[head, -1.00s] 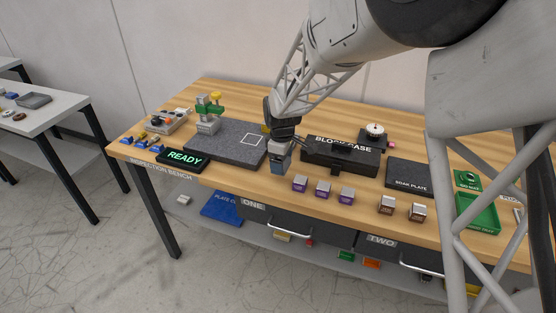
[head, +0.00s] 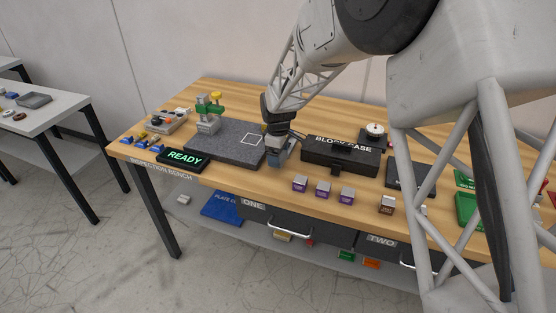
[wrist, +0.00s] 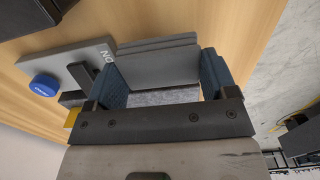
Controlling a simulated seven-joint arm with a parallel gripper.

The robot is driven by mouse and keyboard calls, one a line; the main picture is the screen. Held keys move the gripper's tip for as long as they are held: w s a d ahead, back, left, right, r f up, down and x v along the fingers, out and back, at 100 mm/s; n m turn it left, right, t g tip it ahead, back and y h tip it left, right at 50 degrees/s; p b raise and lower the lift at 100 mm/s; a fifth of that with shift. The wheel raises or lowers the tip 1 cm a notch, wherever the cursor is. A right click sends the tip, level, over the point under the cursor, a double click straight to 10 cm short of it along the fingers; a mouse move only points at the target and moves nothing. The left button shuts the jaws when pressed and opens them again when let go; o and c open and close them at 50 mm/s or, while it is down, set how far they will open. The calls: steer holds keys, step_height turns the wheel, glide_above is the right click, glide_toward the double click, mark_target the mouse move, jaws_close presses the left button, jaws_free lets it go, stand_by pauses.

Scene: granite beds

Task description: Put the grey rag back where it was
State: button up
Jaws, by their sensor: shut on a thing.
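My gripper (head: 278,157) is at the right edge of the granite plate (head: 222,143), left of the block case. In the wrist view its blue-padded fingers (wrist: 165,84) stand apart, with the grey rag (wrist: 160,64) between them. The rag looks like a folded stack of flat grey layers. A speckled light grey surface shows below it between the fingers. In the head view the rag is hard to tell from the fingers. I cannot tell whether the rag touches the bench.
The black block case (head: 340,158) stands close to the right. Purple-sided blocks (head: 322,190) line the front. A READY display (head: 184,157) and a green-and-grey fixture (head: 209,112) are left. A lettered grey piece (wrist: 70,62) and blue cap (wrist: 43,86) lie near the gripper.

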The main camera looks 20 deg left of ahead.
steer(key=shift+f, duration=1.25)
steer(key=shift+f, duration=0.1)
steer(key=o, duration=0.7)
step_height(320, 180, up, 12)
steer(key=shift+r, duration=0.1)
stand_by(0.6)
